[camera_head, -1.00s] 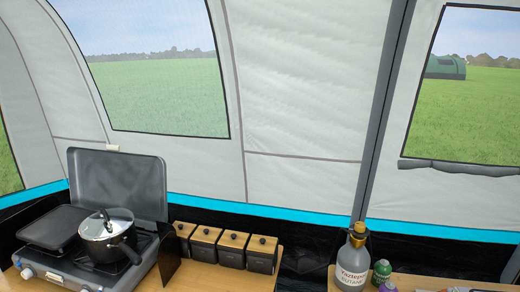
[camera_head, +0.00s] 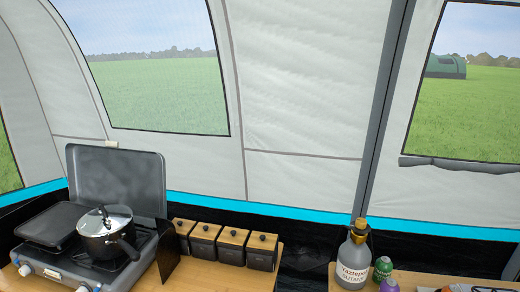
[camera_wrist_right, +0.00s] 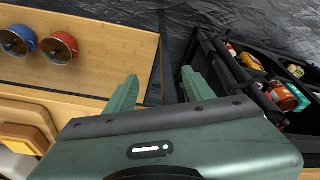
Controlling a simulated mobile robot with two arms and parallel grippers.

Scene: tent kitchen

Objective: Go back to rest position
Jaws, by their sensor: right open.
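My right gripper (camera_wrist_right: 157,92) shows in the right wrist view, its two green fingers spread apart with nothing between them. It is above the gap between a wooden surface and a black bin. Neither of my grippers shows in the head view, and my left gripper is in no frame.
A camping stove (camera_head: 60,262) with a lidded pot (camera_head: 107,232) stands at left, beside several wooden-lidded canisters (camera_head: 232,246). A butane bottle (camera_head: 353,262) stands at right. The right wrist view shows red (camera_wrist_right: 60,48) and blue (camera_wrist_right: 17,40) pots and a black storage bin (camera_wrist_right: 220,68) holding packages.

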